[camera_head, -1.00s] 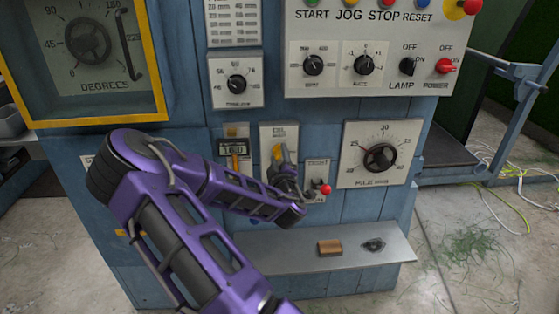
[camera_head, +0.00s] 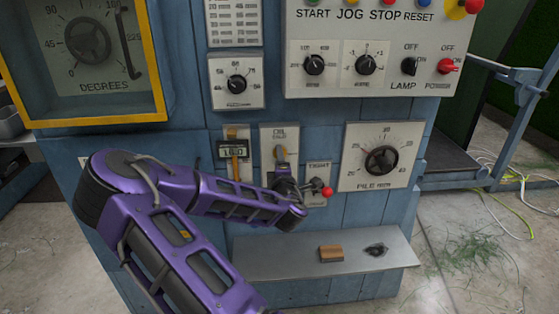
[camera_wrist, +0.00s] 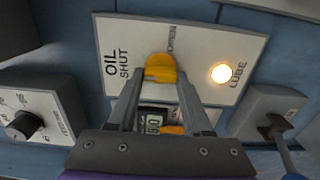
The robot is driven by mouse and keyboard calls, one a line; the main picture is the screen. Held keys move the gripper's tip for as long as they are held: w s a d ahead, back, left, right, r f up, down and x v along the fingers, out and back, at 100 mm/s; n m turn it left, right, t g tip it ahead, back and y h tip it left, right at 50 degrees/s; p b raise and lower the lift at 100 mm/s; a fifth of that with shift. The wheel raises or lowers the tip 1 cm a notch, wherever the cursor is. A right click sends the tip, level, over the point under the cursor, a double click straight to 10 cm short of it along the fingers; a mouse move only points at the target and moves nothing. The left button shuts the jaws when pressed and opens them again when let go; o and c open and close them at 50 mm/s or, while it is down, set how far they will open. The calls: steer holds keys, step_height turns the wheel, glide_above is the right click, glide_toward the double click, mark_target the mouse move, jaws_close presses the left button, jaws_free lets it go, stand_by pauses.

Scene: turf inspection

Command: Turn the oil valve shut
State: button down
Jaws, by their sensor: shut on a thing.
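The oil valve has a yellow handle (camera_wrist: 160,68) on a white plate (camera_wrist: 112,35) lettered OIL, SHUT and OPEN. In the head view the handle (camera_head: 281,153) stands near upright above my wrist. My gripper (camera_wrist: 158,80) is shut on the handle, one finger on each side. The fingers hide part of the handle and plate, so its exact angle against the SHUT and OPEN marks is hard to tell. My purple arm reaches in from the lower left in the head view.
A lit lamp (camera_wrist: 222,73) marked LUBE shares the plate. A digital readout (camera_head: 231,152) is left of the valve. A red-knobbed lever (camera_head: 327,191) and a dial (camera_head: 382,160) are to the right. A shelf (camera_head: 290,262) below carries a wooden block (camera_head: 331,254).

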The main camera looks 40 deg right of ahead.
stand_by(0.4)
steer(key=shift+c, duration=1.6)
jaws_free()
